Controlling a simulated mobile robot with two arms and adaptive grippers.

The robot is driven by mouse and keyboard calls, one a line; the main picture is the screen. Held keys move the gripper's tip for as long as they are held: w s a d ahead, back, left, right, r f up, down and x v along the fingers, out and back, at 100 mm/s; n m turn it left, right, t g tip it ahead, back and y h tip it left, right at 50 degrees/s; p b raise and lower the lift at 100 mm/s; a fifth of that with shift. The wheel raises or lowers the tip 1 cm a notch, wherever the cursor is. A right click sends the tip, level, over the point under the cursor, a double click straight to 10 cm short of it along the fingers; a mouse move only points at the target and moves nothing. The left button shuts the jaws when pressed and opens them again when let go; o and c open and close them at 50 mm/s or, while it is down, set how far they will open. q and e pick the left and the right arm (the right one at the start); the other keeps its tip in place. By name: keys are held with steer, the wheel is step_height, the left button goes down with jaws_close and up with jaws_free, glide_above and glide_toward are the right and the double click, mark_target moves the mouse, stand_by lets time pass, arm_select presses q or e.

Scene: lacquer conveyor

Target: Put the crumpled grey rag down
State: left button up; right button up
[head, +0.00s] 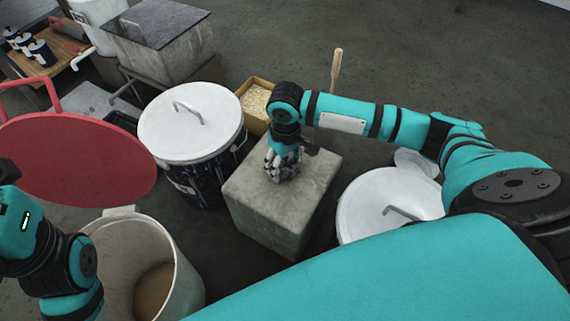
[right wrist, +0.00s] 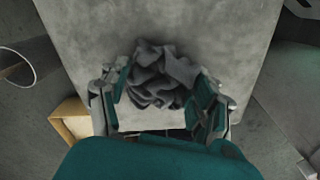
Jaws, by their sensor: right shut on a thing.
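The crumpled grey rag (right wrist: 162,75) shows in the right wrist view between the two fingers of my right gripper (right wrist: 160,98). My right gripper is shut on it. In the head view my right gripper (head: 281,172) points down at the top of a grey concrete block (head: 310,180); the rag is mostly hidden there by the fingers. The rag is at or just above the block's top; I cannot tell whether it touches. My left arm comes in at the left edge of the head view, and its gripper's fingers are not seen.
A white-lidded dark drum (head: 195,120) stands left of the block, and another white lid (head: 385,200) lies to its right. A yellow box of grains (head: 256,100) is behind. An open bin (head: 120,240) and a red round lid (head: 75,160) are at the left.

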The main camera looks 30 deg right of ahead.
steer(key=o, duration=1)
